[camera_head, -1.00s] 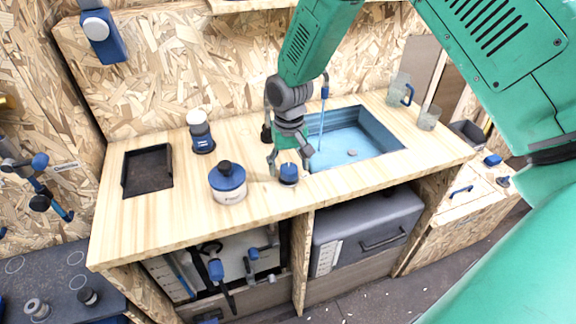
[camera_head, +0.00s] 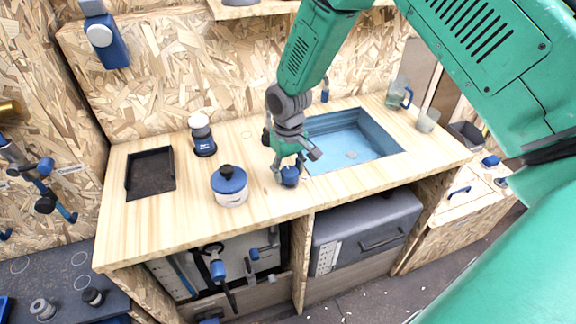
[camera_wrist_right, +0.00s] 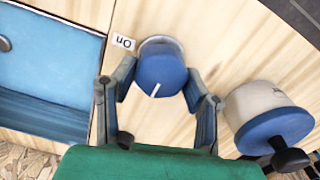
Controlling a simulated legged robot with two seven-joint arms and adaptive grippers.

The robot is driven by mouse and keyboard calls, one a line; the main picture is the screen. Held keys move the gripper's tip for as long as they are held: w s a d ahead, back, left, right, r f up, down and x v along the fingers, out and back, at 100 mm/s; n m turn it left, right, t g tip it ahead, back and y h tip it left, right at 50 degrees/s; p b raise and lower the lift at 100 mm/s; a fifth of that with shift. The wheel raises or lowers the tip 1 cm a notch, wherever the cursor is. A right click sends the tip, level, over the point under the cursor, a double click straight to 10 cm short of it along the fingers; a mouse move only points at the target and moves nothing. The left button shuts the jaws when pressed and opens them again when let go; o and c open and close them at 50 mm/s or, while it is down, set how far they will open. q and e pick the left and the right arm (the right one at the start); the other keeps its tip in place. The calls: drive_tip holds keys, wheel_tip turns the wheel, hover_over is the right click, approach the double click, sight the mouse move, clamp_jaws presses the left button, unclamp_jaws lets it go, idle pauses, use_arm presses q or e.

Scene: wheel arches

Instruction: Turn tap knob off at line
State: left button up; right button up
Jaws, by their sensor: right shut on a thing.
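The tap knob (camera_head: 290,177) is a short blue cylinder on the counter, left of the sink's front corner. In the right wrist view the knob (camera_wrist_right: 160,72) shows a white line on its top, pointing toward my gripper. A label reading "On" (camera_wrist_right: 123,42) sits beside the knob on the counter. My right gripper (camera_head: 288,172) reaches down from above and is shut on the knob; its fingers (camera_wrist_right: 160,88) lie on both sides of it in the right wrist view. No stream shows at the sink's faucet, which is mostly hidden behind my arm. My left gripper is not in view.
The blue sink (camera_head: 350,140) is right of the knob. A white pot with a blue lid (camera_head: 229,186) stands close on the left. A blue-and-white canister (camera_head: 202,135) and a black tray (camera_head: 150,174) are farther left. A glass jug (camera_head: 399,92) and a glass (camera_head: 428,120) stand behind right.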

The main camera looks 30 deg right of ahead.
sight(289, 169)
idle(0.3)
drive_tip(key=o, duration=1.1)
drive_tip(key=shift+o, duration=0.2)
drive_tip(key=shift+w+r, duration=0.1)
drive_tip(key=shift+r, duration=0.35)
wheel_tip(289, 169, up, 11)
